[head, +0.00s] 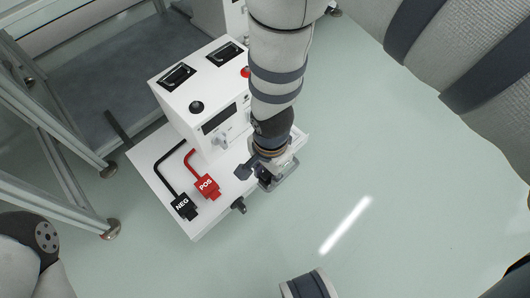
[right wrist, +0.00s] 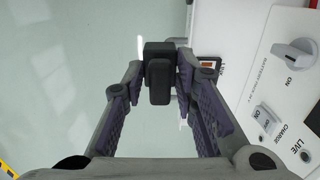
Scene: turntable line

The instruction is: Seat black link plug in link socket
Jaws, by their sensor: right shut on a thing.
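My right gripper (right wrist: 160,85) is shut on the black link plug (right wrist: 158,72), a dark block between the fingertips in the right wrist view. In the head view my right gripper (head: 266,172) is low at the right end of the white unit's shelf, and I cannot make out the plug there. The link socket (right wrist: 208,62), a small orange-edged opening beside a partly hidden label, shows just right of the plug in the right wrist view. A finger partly covers that area. The plug appears apart from the socket. My left gripper is not in view.
The white unit (head: 200,110) carries knobs, switches and a display. Black NEG (head: 183,206) and red POS (head: 207,187) plugs with cables lie on its shelf (head: 150,160). A black fitting (head: 239,205) sticks out at the shelf's front edge. A metal frame (head: 60,125) stands left; floor at right is clear.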

